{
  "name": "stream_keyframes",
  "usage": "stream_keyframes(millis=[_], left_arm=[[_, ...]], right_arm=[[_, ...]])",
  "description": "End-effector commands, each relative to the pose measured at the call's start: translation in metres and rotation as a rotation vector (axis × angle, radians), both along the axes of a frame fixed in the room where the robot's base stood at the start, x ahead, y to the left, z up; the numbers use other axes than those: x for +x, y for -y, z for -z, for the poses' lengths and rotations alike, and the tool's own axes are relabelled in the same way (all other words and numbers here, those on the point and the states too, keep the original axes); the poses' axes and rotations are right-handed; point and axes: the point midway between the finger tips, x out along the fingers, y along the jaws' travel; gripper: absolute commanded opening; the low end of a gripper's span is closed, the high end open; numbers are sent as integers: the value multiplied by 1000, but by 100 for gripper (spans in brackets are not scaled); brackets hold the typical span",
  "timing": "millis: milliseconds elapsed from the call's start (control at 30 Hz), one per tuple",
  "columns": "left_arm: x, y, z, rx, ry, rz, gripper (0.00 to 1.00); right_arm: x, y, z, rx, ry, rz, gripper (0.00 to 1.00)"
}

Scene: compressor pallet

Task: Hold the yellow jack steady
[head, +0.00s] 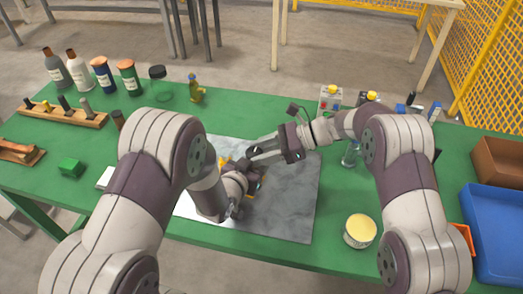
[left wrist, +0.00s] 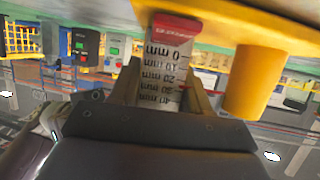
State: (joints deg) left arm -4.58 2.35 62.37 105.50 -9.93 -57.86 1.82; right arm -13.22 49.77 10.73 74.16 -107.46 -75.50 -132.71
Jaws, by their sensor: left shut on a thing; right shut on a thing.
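The yellow jack (head: 262,172) stands on a grey metal sheet (head: 292,205), mostly hidden by my left wrist. In the left wrist view its yellow body (left wrist: 255,85) shows close up. My left gripper (left wrist: 160,88) is shut on a pale upright strip with a millimetre scale and a red end (left wrist: 172,30), which appears to belong to the jack. In the head view my left gripper (head: 240,190) partly covers the jack. My right gripper (head: 256,155) reaches in from the right. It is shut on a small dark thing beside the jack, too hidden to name.
A yellow-topped can (head: 359,231), a blue bin (head: 495,235) and a brown box (head: 497,160) stand on the right.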

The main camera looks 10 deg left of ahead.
Motion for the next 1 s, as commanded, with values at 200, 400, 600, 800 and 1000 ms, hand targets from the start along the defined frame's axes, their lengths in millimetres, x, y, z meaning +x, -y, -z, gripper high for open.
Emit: stream_keyframes(millis=[200, 400, 600, 800, 1000], left_arm=[[0, 0, 0, 0, 0, -1, 0], [0, 0, 0, 0, 0, -1, 0], [0, 0, 0, 0, 0, -1, 0], [0, 0, 0, -1, 0, -1, 0], [0, 0, 0, -1, 0, -1, 0]], right_arm=[[1, 0, 0, 0, 2, 1, 15], [1, 0, -1, 1, 2, 2, 15], [1, 1, -1, 1, 2, 2, 15], [1, 1, -1, 1, 2, 3, 15], [1, 1, -1, 0, 3, 3, 56]])
